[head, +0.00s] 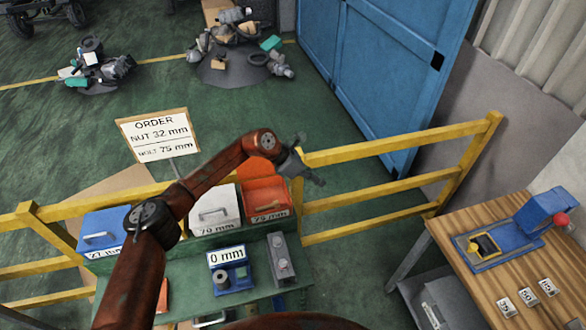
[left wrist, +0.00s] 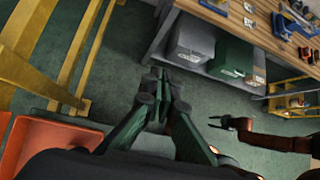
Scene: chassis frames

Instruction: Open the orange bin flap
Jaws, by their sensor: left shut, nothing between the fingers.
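The orange bin (head: 266,196) stands at the right end of the bin row, with a label on its front. Orange also shows behind my left forearm, which hides part of the bin; I cannot tell clearly how its flap stands. In the left wrist view the orange bin (left wrist: 45,140) is at the lower left. My left gripper (head: 318,182) is right of the bin, apart from it, shut and empty; its fingers also show in the left wrist view (left wrist: 157,78). My right gripper (left wrist: 218,122) shows in the left wrist view, open and empty, away from the bin.
A white bin (head: 213,212) and a blue bin (head: 101,230) stand left of the orange one. A yellow railing (head: 375,146) runs behind them. An order sign (head: 158,137) reads nut 32 mm, bolt 75 mm. A wooden workbench (head: 500,270) stands right.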

